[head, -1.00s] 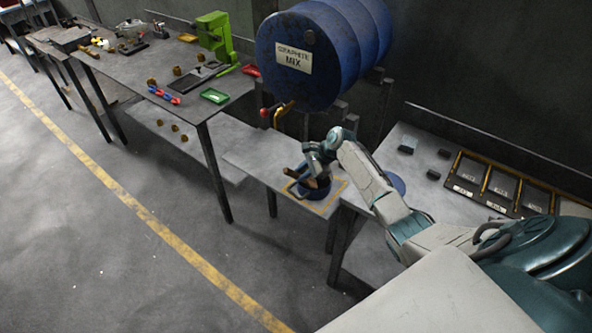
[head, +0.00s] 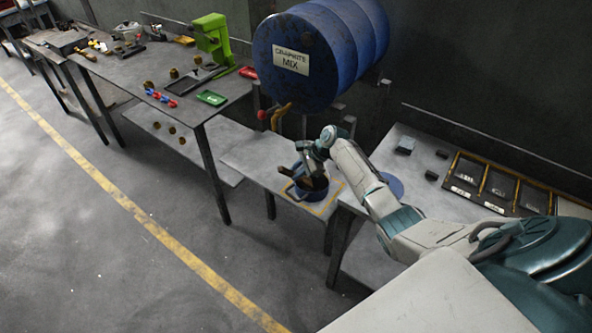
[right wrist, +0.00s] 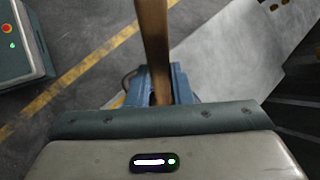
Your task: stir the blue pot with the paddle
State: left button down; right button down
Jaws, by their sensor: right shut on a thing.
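The blue pot (head: 298,195) stands on the low grey table below the drum, inside a yellow-outlined square. My right gripper (head: 311,170) is just above the pot and is shut on the wooden paddle (head: 285,172). A brown end of the paddle sticks out left of the gripper, and a darker part shows at the pot's mouth. The pot's inside and the paddle's lower tip are hidden. My left gripper is out of view.
A big blue drum (head: 325,50) labelled graphite mix, with a tap (head: 279,116), hangs just behind the pot. The table at right (head: 410,178) holds black trays and small dark blocks. A long workbench (head: 125,75) with tools stands at left. The floor in front is clear.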

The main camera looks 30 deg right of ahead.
jog(key=shift+w+a+r, duration=0.1)
jog(key=shift+r, duration=2.95)
jog(key=shift+r, duration=0.1)
notch_tip(320, 180, up, 4)
jog(key=shift+f, duration=0.1)
